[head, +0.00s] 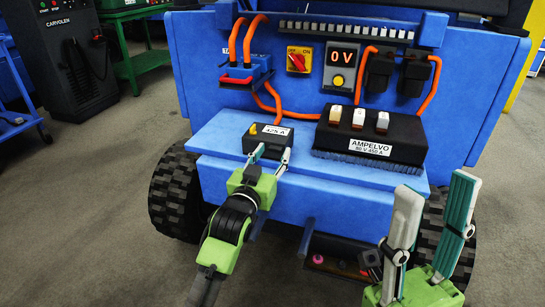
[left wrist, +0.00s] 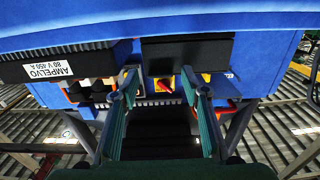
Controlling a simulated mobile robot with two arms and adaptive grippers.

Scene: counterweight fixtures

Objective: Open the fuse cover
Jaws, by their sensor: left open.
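The fuse cover appears to be the small black box (head: 265,142) with a white "425 A" label and a yellow knob on top, on the ledge of the blue machine. It looks closed. It also shows in the left wrist view (left wrist: 187,50), where the picture is upside down. My left gripper (head: 271,154) is open, its fingertips at the front of the box. In the left wrist view the fingers stand apart with nothing between them; contact with the box cannot be told. My right gripper (head: 436,187) is open and empty at the lower right, away from the box.
Behind are a red switch on a yellow plate (head: 299,59), a "0 V" display (head: 341,66) and orange cables (head: 269,106).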

